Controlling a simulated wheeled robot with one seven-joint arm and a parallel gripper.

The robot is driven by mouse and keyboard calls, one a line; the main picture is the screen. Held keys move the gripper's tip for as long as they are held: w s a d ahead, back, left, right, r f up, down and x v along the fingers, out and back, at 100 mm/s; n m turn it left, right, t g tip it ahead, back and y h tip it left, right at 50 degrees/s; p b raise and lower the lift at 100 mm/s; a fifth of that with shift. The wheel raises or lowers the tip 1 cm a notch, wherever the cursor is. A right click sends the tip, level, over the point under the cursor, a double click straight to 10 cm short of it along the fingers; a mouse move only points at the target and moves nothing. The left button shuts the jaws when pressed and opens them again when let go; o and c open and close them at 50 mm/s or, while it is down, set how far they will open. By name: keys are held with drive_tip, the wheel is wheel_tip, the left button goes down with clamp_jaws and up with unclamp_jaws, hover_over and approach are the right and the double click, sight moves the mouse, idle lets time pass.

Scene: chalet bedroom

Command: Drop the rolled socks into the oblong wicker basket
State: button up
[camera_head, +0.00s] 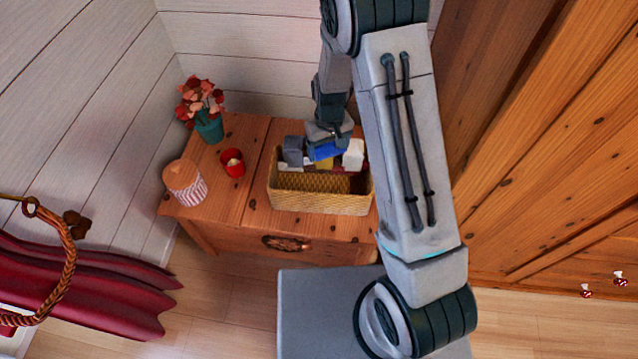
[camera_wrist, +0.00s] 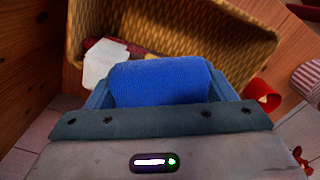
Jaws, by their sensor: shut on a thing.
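The rolled socks, a blue roll (camera_wrist: 160,82), are held between the fingers of my gripper (camera_wrist: 165,90) in the wrist view. In the head view the blue roll (camera_head: 325,151) shows below my gripper (camera_head: 324,148), over the back part of the oblong wicker basket (camera_head: 320,201). The basket stands on a wooden chest and is open at the top. In the wrist view the basket (camera_wrist: 200,30) lies beyond and beneath the socks. I cannot tell exactly how high the socks are above it.
The basket holds a white item (camera_head: 353,154) and something yellow and dark red, partly hidden. On the wooden chest (camera_head: 238,190), left of the basket, stand a red cup (camera_head: 232,163), a striped jar (camera_head: 186,184) and a potted plant (camera_head: 205,110). A plank wall is behind.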

wheel_tip(320, 180, down, 2)
drive_tip(key=shift+f+b, duration=0.2)
drive_tip(key=shift+b, duration=0.3)
drive_tip(key=o, duration=1)
drive_tip(key=shift+r, duration=0.1)
wheel_tip(320, 180, up, 14)
drive_tip(key=shift+f+p, duration=0.1)
drive_tip(key=shift+p, duration=0.65)
